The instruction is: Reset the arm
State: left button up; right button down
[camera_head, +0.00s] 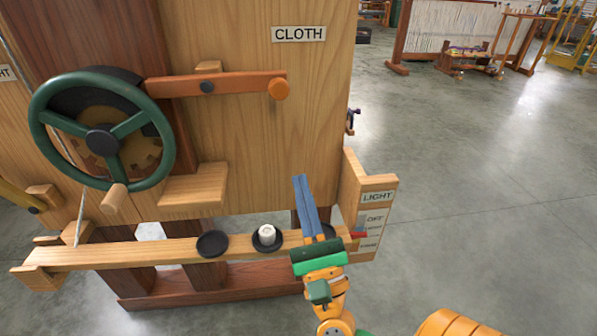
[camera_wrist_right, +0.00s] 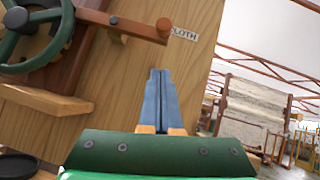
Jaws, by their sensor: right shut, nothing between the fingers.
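My right gripper (camera_head: 300,180) has blue fingers pressed together with nothing between them. It points up and away in front of the wooden panel, above the narrow ledge. In the right wrist view its shut fingers (camera_wrist_right: 160,75) point at the panel, below the lever. An orange-brown wooden lever (camera_head: 235,83) lies nearly level across the panel, with an orange knob (camera_head: 279,89) at its right end. The lever also shows in the right wrist view (camera_wrist_right: 125,25). The gripper is apart from the lever. My left gripper is not in view.
The ledge (camera_head: 110,256) holds black dishes (camera_head: 212,244) and a white cylinder (camera_head: 267,234). A LIGHT box (camera_head: 378,197) stands right of the gripper. Open floor lies farther right.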

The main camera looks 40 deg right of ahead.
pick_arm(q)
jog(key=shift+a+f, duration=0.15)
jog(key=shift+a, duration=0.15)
pick_arm(e)
jog(key=shift+s+a+f, duration=0.15)
jog(key=shift+s+f, duration=0.15)
jog(key=shift+s, duration=0.1)
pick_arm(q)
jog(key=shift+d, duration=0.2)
